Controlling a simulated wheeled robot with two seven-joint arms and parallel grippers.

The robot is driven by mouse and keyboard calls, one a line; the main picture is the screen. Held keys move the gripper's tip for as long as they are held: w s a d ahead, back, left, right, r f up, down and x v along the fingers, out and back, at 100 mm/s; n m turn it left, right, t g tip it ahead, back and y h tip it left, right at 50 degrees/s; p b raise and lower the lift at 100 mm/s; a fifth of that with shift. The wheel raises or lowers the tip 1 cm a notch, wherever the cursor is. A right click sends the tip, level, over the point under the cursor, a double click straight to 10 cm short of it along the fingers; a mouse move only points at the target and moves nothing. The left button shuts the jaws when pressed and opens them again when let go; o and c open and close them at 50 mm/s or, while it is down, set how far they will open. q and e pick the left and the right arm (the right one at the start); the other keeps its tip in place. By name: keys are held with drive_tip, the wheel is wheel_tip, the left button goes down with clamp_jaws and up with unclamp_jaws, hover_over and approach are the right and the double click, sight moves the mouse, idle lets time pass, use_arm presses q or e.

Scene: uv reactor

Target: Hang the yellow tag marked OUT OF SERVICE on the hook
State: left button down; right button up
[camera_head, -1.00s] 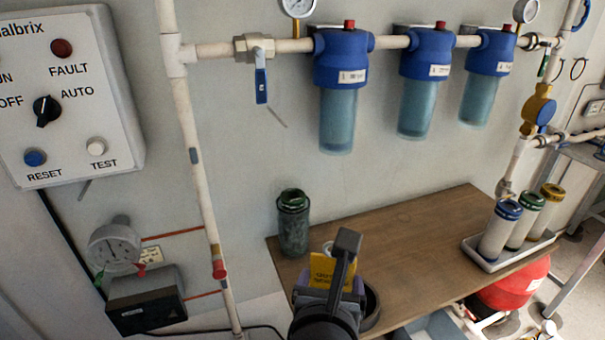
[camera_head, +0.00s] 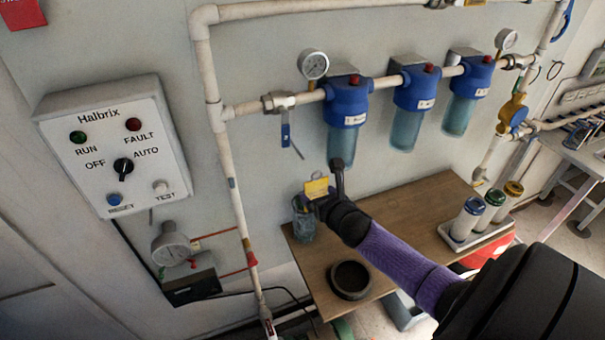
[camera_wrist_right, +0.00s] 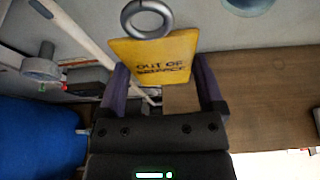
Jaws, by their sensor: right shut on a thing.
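The yellow tag (camera_head: 317,187) is held in my right gripper (camera_head: 328,190), in front of the wall and left of the blue filters. In the right wrist view the tag (camera_wrist_right: 155,58) reads OUT OF SERVICE and has a grey ring (camera_wrist_right: 147,18) at its top. The right fingers (camera_wrist_right: 163,90) are shut on it. A thin grey peg (camera_head: 297,150), which looks like a hook, juts from the wall beside the blue valve lever, above and left of the tag. A similar peg (camera_head: 151,215) is under the control box. The tag is apart from both. My left gripper is out of view.
A green jar (camera_head: 303,222) stands on the wooden bench (camera_head: 395,240), partly behind the tag. A dark round dish (camera_head: 350,280) is in front. Blue filter housings (camera_head: 347,105) and pipes line the wall. The control box (camera_head: 115,145) is left. A tray (camera_head: 455,235) holds several cartridges.

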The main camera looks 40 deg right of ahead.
drive_tip(key=shift+r+b+x, duration=0.15)
drive_tip(key=shift+b+x, duration=0.55)
drive_tip(key=shift+x, duration=0.2)
drive_tip(key=shift+r+b+x, duration=0.15)
drive_tip(key=shift+b+x, duration=0.55)
drive_tip(key=shift+x, duration=0.2)
drive_tip(key=r+b+x, duration=0.1)
drive_tip(key=b+x, duration=0.5)
drive_tip(key=shift+w, duration=0.45)
drive_tip(key=shift+d+r, duration=0.1)
drive_tip(key=shift+d, duration=0.05)
